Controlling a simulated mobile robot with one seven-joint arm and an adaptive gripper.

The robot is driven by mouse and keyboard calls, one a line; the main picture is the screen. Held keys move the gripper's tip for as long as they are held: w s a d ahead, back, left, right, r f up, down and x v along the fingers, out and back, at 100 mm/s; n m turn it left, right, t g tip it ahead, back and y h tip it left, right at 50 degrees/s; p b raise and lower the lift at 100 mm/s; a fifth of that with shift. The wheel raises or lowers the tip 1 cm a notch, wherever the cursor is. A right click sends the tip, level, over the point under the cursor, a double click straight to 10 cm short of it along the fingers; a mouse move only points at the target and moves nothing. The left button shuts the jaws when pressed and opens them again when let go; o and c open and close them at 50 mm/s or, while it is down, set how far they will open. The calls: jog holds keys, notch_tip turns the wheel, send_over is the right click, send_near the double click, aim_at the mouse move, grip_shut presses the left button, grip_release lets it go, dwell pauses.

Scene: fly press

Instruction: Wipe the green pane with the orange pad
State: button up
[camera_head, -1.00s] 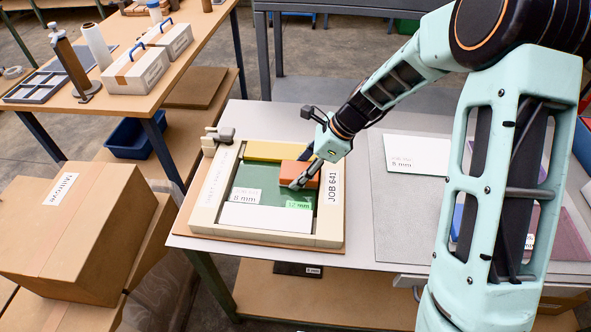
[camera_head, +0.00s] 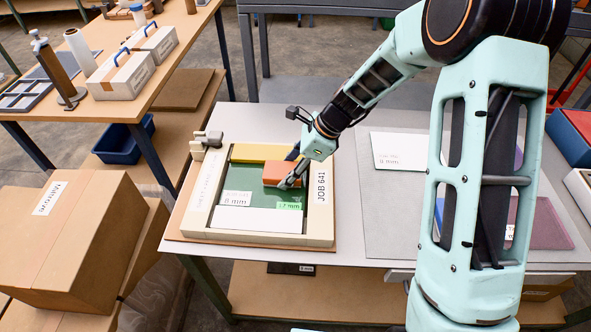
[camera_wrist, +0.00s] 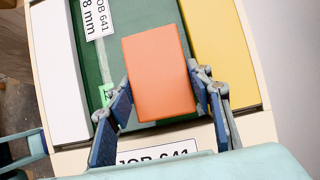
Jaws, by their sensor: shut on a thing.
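The green pane (camera_head: 250,177) lies in a cream frame (camera_head: 185,205) on the table, between a yellow pane (camera_head: 262,152) and a white pane (camera_head: 258,219). The orange pad (camera_head: 281,172) is at the right part of the green pane. My gripper (camera_head: 292,172) is shut on the pad. In the wrist view, the blue-faced fingers grip the pad (camera_wrist: 158,72) on two opposite sides, over the green pane (camera_wrist: 150,22). Whether the pad touches the pane cannot be told; it hides part of it.
Labels reading JOB 641 (camera_head: 320,187) and 8 mm (camera_head: 235,198) and a green tag (camera_head: 289,206) mark the frame and pane. A grey mat (camera_head: 385,215) with a white plate (camera_head: 400,151) lies to the right.

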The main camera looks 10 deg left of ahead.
aim_at(285, 170)
jog(key=shift+a, duration=0.4)
jog(key=shift+r, duration=0.2)
notch_tip(285, 170, up, 6)
jog(key=p, duration=0.5)
jog(key=shift+s+f, duration=0.1)
jog(key=shift+r+p, duration=1.25)
jog(key=shift+r, duration=0.3)
jog(key=shift+f, duration=0.1)
